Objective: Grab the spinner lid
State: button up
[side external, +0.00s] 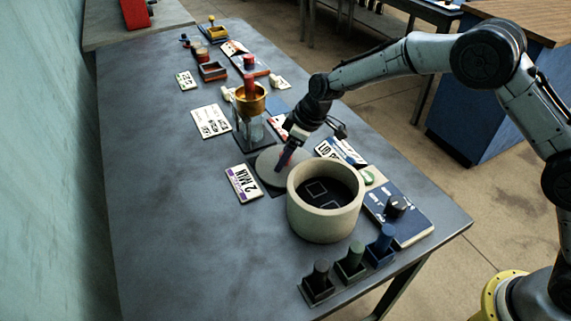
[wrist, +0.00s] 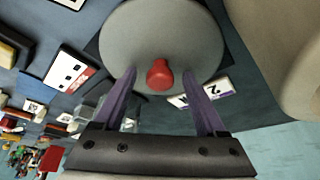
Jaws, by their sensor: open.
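The spinner lid (side external: 268,172) is a flat grey disc lying on the table beside the round stone-coloured pot. My gripper (side external: 283,163) is low over the lid, pointing down. In the wrist view my gripper (wrist: 160,76) is open, one purple finger on each side of the red knob with gaps between. The side view hides the knob behind the fingers. How far the tips reach down the knob cannot be told.
The pot (side external: 325,226) stands close on the lid's near right side. A glass jar with a brass funnel (side external: 250,98) stands behind. A "2 MIN" card (side external: 243,183) lies left. The table's left side is clear.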

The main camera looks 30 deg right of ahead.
grip_shut()
dwell(0.4)
